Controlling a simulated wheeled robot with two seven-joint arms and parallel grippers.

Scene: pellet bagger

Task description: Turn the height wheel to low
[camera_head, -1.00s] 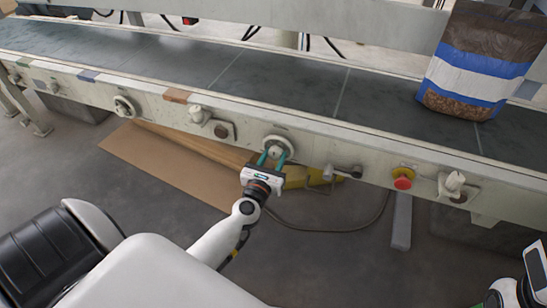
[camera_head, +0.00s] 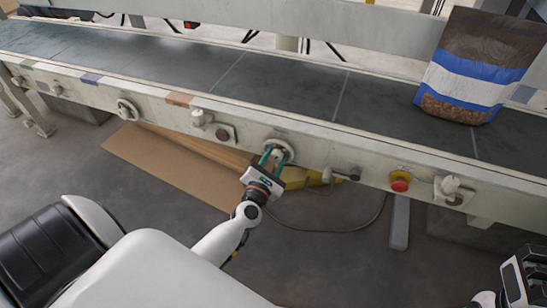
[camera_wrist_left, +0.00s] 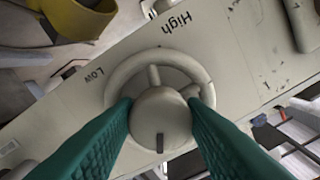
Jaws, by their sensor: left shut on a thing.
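The height wheel (camera_head: 278,150) is a pale round handwheel on the front rail of the conveyor. In the left wrist view the wheel's rim (camera_wrist_left: 121,76) and hub (camera_wrist_left: 160,118) show large, with a dark mark on the hub's face. The panel beside it reads "Low" (camera_wrist_left: 94,75) and "High" (camera_wrist_left: 175,22). My left gripper (camera_head: 274,155) has its teal fingers on either side of the hub, shut on it. The fingers hide part of the rim. My right gripper (camera_head: 524,278) is at the bottom right corner, partly cut off, away from the wheel.
A red stop button (camera_head: 400,182) on a yellow base and several other knobs sit along the rail (camera_head: 330,150). A filled pellet bag (camera_head: 480,68) stands on the belt (camera_head: 295,85). Cardboard (camera_head: 165,168) lies on the floor below.

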